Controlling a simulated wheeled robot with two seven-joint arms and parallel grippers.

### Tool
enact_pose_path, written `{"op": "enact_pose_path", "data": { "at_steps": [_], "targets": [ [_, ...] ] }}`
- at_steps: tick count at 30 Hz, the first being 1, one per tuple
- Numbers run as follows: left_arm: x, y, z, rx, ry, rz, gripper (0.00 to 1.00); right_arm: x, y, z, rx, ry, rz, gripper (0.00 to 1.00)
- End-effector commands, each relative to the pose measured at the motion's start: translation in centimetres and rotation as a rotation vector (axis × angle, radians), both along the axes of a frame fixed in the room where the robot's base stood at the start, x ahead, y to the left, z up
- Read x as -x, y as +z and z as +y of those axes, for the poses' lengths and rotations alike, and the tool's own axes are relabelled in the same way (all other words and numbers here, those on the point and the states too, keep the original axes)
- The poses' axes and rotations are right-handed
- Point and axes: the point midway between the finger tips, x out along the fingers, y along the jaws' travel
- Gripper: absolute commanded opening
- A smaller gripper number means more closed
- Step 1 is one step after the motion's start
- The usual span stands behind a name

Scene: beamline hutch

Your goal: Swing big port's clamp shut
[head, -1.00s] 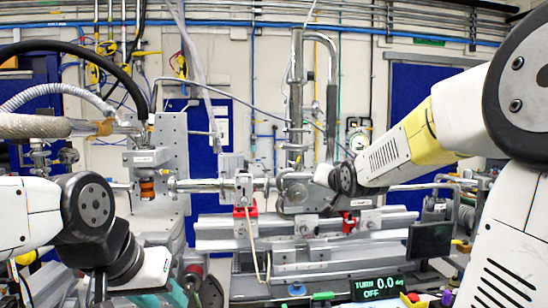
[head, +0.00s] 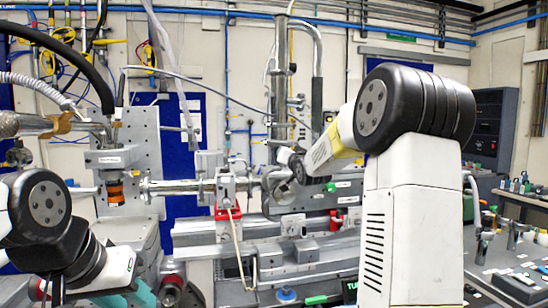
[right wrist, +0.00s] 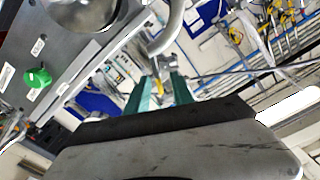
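The metal beamline (head: 180,186) runs across the head view into a round port or flange (head: 279,187) at the middle. The end of my right arm is close to that port in this view; its gripper is hidden there. In the right wrist view my right gripper (right wrist: 160,92) has two teal fingers apart with nothing seen between them. A round metal flange (right wrist: 85,10) is at the top left of that view, apart from the fingers. I cannot make out the clamp. My left gripper (head: 128,297) is low in the head view, cut off by the bottom edge.
A curved pipe (right wrist: 165,32) is just beyond the right fingers, and a green knob (right wrist: 37,77) is at left. A tall pipe (head: 280,80) rises behind the port. An orange-banded cylinder (head: 115,190) stands at left. A bench (head: 490,255) with small parts is at right.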

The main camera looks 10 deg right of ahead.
Motion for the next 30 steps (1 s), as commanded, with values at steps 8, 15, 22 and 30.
{"op": "enact_pose_path", "data": {
  "at_steps": [8,15,22,30],
  "targets": [
    [-0.01,0.01,0.00,0.000,0.000,0.000,0.36,-0.43,-0.04,0.01,0.000,0.000,0.001,0.28],
    [-0.01,0.01,0.00,0.000,0.000,0.000,0.36,-0.41,-0.02,0.00,0.000,-0.001,0.000,0.00],
    [-0.01,0.01,0.00,0.000,0.000,0.000,0.36,-0.40,-0.01,-0.01,0.000,-0.001,0.000,0.00],
    [-0.01,0.01,0.00,0.000,0.000,0.000,0.36,-0.39,-0.01,-0.01,0.000,-0.001,0.000,0.00]
  ]
}}
